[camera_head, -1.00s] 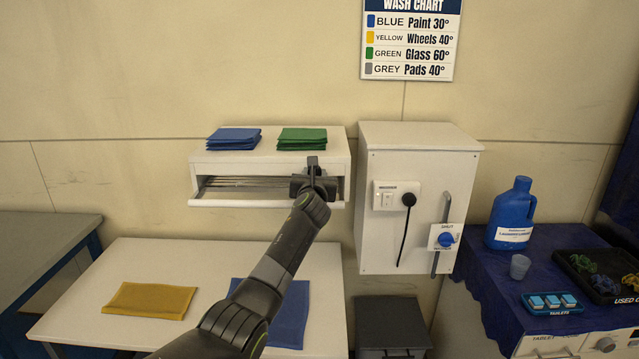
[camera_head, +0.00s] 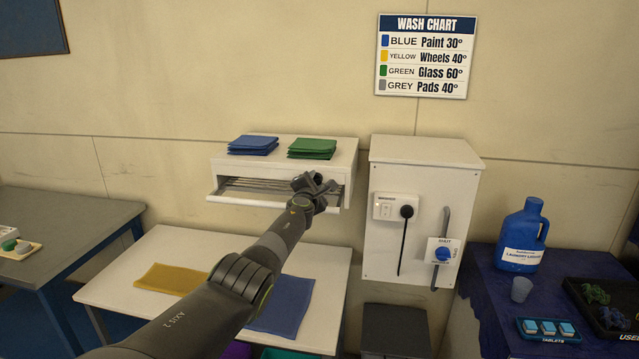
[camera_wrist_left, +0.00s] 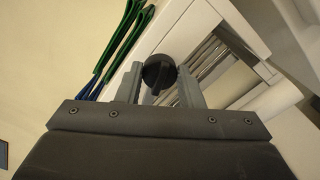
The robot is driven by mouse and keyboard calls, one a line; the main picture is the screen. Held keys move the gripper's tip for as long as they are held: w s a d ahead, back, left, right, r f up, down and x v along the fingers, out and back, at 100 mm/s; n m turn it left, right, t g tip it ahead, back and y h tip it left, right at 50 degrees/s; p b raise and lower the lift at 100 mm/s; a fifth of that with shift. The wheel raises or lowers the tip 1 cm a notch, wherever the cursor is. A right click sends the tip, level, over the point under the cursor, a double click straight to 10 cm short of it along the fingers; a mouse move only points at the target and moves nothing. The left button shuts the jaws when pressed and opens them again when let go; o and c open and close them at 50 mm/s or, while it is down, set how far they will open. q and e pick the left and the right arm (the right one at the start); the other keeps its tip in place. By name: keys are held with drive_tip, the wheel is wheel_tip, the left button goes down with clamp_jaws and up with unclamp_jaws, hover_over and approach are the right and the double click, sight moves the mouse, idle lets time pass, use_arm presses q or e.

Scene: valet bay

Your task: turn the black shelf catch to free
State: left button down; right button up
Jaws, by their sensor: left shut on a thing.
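The black shelf catch (camera_wrist_left: 158,72) is a round dark knob on the white shelf's front, seen in the left wrist view between my two fingers. A raised bar crosses its face. My left gripper (camera_head: 318,187) is at the right end of the shelf (camera_head: 345,165) in the head view and hides the catch there. In the left wrist view the left gripper (camera_wrist_left: 159,88) is shut on the catch, one finger on each side. My right gripper is not in view.
Folded blue cloths (camera_head: 253,145) and green cloths (camera_head: 312,148) lie on the shelf. A white cabinet (camera_head: 420,215) with a switch, plug and dial stands close to its right. Below is a white table (camera_head: 205,245) with a yellow cloth (camera_head: 172,278) and a blue cloth (camera_head: 282,305).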

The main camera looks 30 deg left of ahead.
use_arm(q)
drive_tip(key=shift+r+m, duration=0.1)
drive_tip(key=shift+m, duration=1.9)
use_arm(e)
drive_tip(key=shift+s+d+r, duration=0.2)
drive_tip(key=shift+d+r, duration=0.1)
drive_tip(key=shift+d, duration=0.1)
use_arm(q)
drive_tip(key=c, duration=1)
unclamp_jaws()
drive_tip(key=shift+w, duration=0.1)
